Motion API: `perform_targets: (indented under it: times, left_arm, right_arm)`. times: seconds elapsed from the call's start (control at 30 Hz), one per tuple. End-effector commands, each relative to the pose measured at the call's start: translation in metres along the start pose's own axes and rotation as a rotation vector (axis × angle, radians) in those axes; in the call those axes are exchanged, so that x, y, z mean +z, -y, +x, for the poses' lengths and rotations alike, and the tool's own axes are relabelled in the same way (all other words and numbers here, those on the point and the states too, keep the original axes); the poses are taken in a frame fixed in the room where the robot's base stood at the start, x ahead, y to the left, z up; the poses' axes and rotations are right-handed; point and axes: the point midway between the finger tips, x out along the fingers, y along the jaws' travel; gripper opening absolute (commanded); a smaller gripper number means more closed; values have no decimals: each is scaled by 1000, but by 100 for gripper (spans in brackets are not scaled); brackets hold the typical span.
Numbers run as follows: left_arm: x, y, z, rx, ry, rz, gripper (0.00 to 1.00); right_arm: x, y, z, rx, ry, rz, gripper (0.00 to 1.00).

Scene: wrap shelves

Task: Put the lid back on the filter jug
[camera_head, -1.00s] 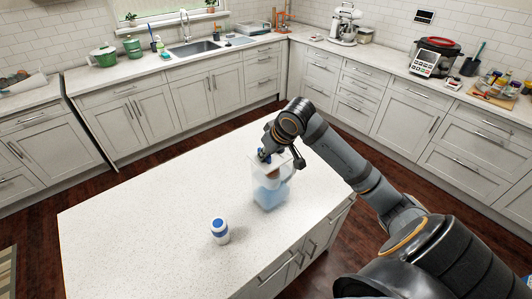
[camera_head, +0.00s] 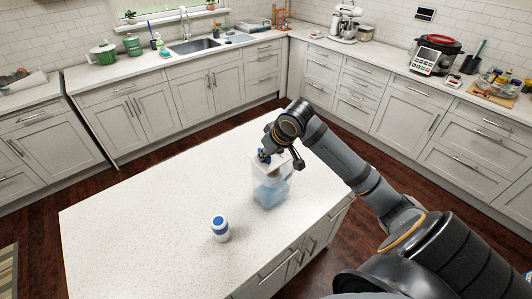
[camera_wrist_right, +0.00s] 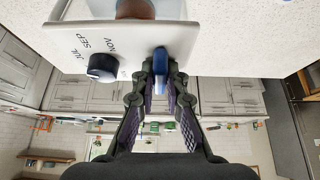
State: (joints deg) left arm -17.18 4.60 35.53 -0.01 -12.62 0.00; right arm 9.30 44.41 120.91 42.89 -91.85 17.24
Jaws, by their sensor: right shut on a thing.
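The clear filter jug (camera_head: 270,190), with a bluish lower part, stands upright on the white island counter. Its white lid (camera_wrist_right: 75,52), with month lettering, a dark round knob and a blue tab (camera_wrist_right: 160,62), shows in the right wrist view. My right gripper (camera_wrist_right: 160,82) is shut on the blue tab. In the head view this gripper (camera_head: 265,154) is at the top of the jug, with the lid at the jug's mouth. The gripper partly hides the lid, and I cannot tell whether it is fully seated. My left gripper is not in view.
A white bottle with a blue cap (camera_head: 220,229) stands on the island counter (camera_head: 140,220), left of and nearer than the jug. The left part of the counter is clear. Wall counters with a sink (camera_head: 195,46), pots and appliances are farther back.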

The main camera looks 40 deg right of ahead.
Motion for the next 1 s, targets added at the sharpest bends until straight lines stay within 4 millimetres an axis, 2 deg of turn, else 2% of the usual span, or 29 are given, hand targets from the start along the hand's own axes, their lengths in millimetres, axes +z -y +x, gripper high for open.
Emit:
perform_targets:
  times: [0.47, 0.5, 0.7, 0.9, 1.0]
  left_arm:
    - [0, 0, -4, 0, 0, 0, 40]
    - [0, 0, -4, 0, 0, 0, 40]
    - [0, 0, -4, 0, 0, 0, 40]
    - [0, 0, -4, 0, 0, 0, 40]
    - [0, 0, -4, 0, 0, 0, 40]
  right_arm:
    - [1, 0, 2, 0, 0, 0, 0]
    - [1, 0, 2, 0, 0, 0, 14]
    - [1, 0, 2, 0, 0, 0, 39]
    - [1, 0, 2, 0, 0, 0, 39]
    - [1, 0, 2, 0, 0, 0, 51]
